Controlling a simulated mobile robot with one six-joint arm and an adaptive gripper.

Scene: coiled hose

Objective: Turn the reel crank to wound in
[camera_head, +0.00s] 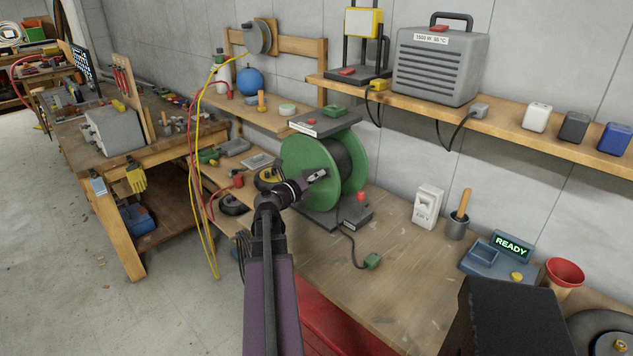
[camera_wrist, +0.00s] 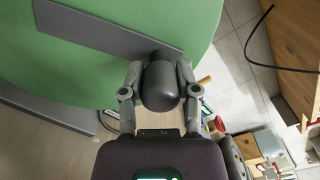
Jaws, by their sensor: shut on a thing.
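The green hose reel (camera_head: 302,152) stands on the wooden workbench, with dark hose wound between its two flanges. My gripper (camera_head: 312,179) is at the near flange of the reel. In the wrist view, my gripper (camera_wrist: 160,80) has a finger on each side of the dark grey crank knob (camera_wrist: 161,90) and is shut on it. The flat grey crank arm (camera_wrist: 108,27) runs from the knob to the upper left across the green flange (camera_wrist: 60,65). My gripper hides most of the crank in the head view.
A dark hose end with a green fitting (camera_head: 372,261) lies on the bench in front of the reel. A red knob (camera_head: 361,197) sits beside the reel's base. A white box (camera_head: 427,207) stands farther right. A shelf (camera_head: 540,133) runs above the bench.

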